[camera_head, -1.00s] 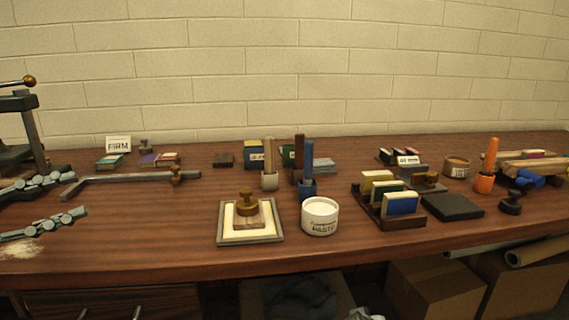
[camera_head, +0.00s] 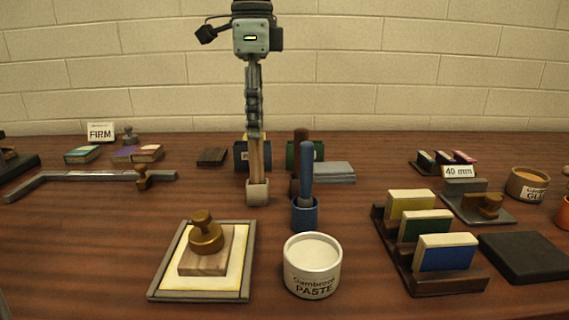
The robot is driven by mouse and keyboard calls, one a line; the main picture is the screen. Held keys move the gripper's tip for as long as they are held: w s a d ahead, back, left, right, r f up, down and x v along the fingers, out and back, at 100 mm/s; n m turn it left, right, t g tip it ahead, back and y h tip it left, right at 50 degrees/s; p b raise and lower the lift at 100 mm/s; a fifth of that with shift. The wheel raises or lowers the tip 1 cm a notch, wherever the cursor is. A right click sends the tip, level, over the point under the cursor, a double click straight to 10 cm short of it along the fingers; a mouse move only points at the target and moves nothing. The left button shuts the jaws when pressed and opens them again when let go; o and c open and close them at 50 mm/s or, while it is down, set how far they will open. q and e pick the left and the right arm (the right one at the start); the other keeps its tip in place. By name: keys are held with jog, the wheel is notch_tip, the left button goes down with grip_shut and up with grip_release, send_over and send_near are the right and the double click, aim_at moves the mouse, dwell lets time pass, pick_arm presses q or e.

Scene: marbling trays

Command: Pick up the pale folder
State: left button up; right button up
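The pale folder (camera_head: 257,162) is a light wooden stick standing upright in a small pale cup (camera_head: 257,193) left of the table's middle. My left gripper (camera_head: 254,134) comes down from above, with its fingertips at the folder's top end in the picture. The fingers are seen edge-on, so I cannot tell whether they are open or shut, or whether they touch the folder. The folder's top end is hidden by them. My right gripper is not in view.
A blue tool (camera_head: 307,165) in a blue cup and a darker brown one stand just right of the folder. A paste tub (camera_head: 312,272) and a tray (camera_head: 160,284) with a brass-knobbed block are in front. Dark blocks (camera_head: 212,157) lie behind left. A rack (camera_head: 397,265) stands right.

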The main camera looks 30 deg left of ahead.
aim_at(256, 157)
pick_arm(q)
jog(key=f, duration=0.7)
jog(key=shift+s+d, duration=0.25)
jog(key=shift+s, duration=0.15)
jog(key=shift+c, duration=0.4)
grip_shut()
